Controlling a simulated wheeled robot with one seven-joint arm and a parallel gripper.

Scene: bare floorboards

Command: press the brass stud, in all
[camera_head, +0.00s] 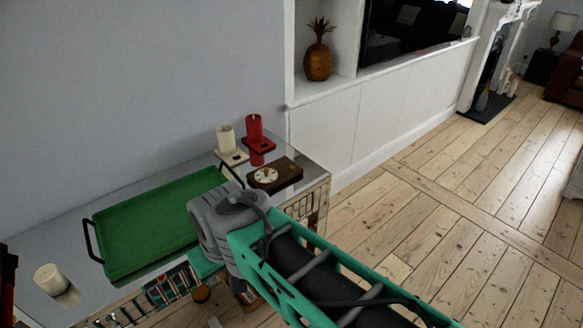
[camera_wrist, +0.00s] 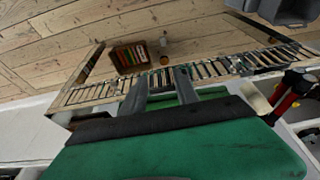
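A dark brown block (camera_head: 285,182) with a round cream dial (camera_head: 265,175) lies flat near the right end of the glass-topped table. A small brass-coloured spot shows at the dial's middle; I cannot tell whether it is the brass stud. In the wrist view, my gripper (camera_wrist: 162,76) shows two grey fingers apart with nothing between them, above the table's front edge. In the head view, my grey wrist is in front of the green tray's right end, left of and nearer than the block. My fingertips are hidden there. I cannot make out the dial in the wrist view.
The green tray (camera_head: 150,225) with dark handles covers much of the table. A cream cup-like thing (camera_head: 226,139) and a red one (camera_head: 254,128) stand behind the block. A cream candle (camera_head: 50,279) stands at the left. Floor to the right is clear.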

